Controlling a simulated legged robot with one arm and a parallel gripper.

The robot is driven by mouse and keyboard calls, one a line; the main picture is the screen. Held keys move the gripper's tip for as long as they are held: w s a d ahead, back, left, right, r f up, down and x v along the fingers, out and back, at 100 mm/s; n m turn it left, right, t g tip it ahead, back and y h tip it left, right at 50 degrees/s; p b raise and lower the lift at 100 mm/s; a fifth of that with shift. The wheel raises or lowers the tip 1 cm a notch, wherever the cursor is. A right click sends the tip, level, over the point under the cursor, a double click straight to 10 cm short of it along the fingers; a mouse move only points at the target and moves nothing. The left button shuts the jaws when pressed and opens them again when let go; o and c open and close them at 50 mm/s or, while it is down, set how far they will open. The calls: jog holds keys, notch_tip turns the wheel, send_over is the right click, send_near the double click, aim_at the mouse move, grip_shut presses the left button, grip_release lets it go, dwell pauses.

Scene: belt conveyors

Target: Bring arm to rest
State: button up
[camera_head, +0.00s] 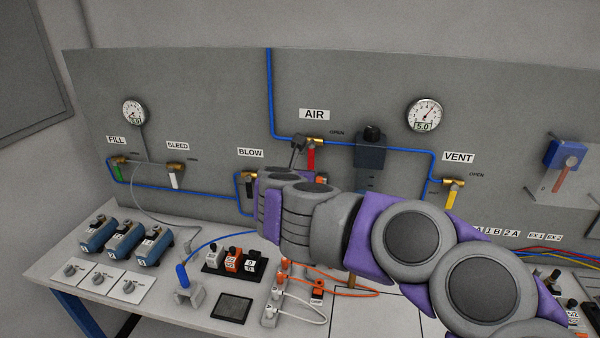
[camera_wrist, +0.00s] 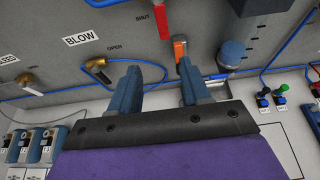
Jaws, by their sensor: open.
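My gripper (camera_wrist: 158,92) shows in the wrist view with its two blue-grey fingers apart and nothing between them. It faces the panel, with the blow valve (camera_wrist: 97,66) beyond its left finger and an orange-and-grey part (camera_wrist: 181,50) just beyond its right finger. In the head view my grey and purple arm reaches from the lower right to the middle, in front of the panel (camera_head: 220,80). The fingertips there are largely hidden behind the wrist, near the red-handled air valve (camera_head: 311,155). I cannot tell whether the gripper touches anything.
The bench (camera_head: 60,268) below carries several blue units (camera_head: 125,240), a switch block (camera_head: 232,262), a dark pad (camera_head: 231,308) and loose cables. Gauges (camera_head: 426,113), blue pipes and the vent valve (camera_head: 453,192) stick out from the panel. The space above my arm is free.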

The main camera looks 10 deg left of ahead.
jog(key=shift+s, duration=0.25)
